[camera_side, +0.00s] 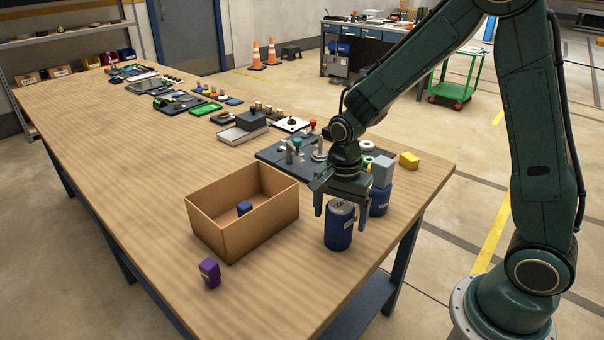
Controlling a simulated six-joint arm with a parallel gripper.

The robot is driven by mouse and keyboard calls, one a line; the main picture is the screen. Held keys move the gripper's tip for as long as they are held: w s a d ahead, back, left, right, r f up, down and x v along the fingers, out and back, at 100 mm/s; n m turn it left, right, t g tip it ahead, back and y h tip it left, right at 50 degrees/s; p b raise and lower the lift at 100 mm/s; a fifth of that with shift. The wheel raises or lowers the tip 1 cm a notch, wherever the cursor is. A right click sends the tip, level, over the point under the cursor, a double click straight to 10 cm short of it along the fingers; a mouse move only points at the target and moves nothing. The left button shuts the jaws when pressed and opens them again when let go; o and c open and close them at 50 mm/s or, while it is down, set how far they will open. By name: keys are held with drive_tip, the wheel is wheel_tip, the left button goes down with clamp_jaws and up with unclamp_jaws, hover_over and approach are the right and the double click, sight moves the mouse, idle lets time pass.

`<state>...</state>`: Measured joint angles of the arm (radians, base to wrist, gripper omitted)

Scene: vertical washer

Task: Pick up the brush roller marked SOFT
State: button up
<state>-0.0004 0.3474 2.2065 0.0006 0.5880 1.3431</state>
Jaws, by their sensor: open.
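A dark blue cylindrical roller (339,232) with a grey top and a pale label stands upright on the wooden table near its right edge.
An open cardboard box (225,232) with a small blue block (244,208) inside stands left of my gripper. A purple block (209,273) lies in front of the box. A dark board with fittings (277,155) and a yellow block (409,160) are behind.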

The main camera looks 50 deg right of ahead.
drive_tip(key=c, duration=1.2)
drive_tip(key=shift+o, duration=0.2)
drive_tip(key=shift+r, duration=0.2)
wheel_tip(320, 180, up, 20)
drive_tip(key=shift+f, duration=0.15)
